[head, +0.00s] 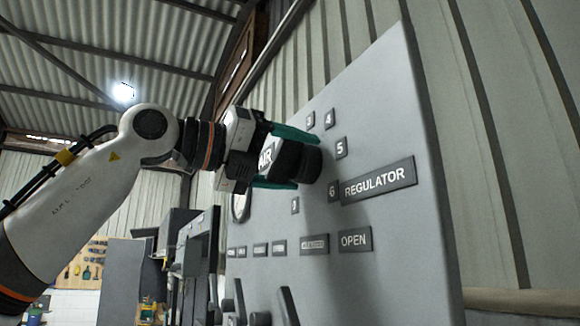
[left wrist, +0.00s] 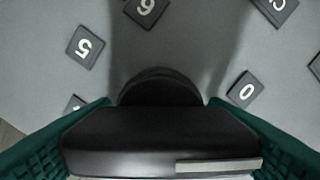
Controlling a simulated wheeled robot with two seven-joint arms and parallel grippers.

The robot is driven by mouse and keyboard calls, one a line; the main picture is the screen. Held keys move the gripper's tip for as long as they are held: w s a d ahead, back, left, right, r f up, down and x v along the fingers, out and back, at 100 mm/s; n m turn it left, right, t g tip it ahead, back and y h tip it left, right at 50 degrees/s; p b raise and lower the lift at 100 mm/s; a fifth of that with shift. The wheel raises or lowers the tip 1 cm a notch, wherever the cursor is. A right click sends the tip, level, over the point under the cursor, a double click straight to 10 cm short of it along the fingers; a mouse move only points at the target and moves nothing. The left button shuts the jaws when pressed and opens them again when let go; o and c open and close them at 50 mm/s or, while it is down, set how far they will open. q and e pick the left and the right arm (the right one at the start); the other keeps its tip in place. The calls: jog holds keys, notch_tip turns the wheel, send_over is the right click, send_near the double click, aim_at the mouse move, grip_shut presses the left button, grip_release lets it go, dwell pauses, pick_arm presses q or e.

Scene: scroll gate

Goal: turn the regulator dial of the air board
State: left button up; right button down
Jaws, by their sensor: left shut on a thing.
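The grey air board (head: 390,120) stands upright at the right of the head view. Its black regulator dial (head: 311,164) sits beside the REGULATOR label (head: 378,182), with number plates around it. My left gripper (head: 300,160) has its teal fingers shut on the dial, one above and one below. In the left wrist view the dial's dark grip bar (left wrist: 150,135) fills the space between the fingers and carries a pale strip (left wrist: 218,165). My right gripper is not in view.
Dark levers (head: 288,308) stick out low on the board, below the OPEN label (head: 354,240). A round gauge (head: 240,206) is partly hidden behind my left gripper. A pegboard with tools (head: 92,262) and dark cabinets stand farther back at the left.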

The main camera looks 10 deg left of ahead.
pick_arm(q)
jog(key=shift+a+r+n, duration=0.1)
jog(key=shift+r+n, duration=0.05)
jog(key=shift+n, duration=0.55)
jog(key=o, duration=1)
jog(key=shift+a+b, duration=0.1)
jog(key=shift+b, duration=0.2)
jog(key=shift+s+a+f, duration=0.2)
jog(key=b+v, duration=0.3)
jog(key=v, duration=0.8)
jog(key=shift+s+a+r+b, duration=0.1)
jog(key=shift+a+b, duration=0.1)
jog(key=shift+b, duration=0.1)
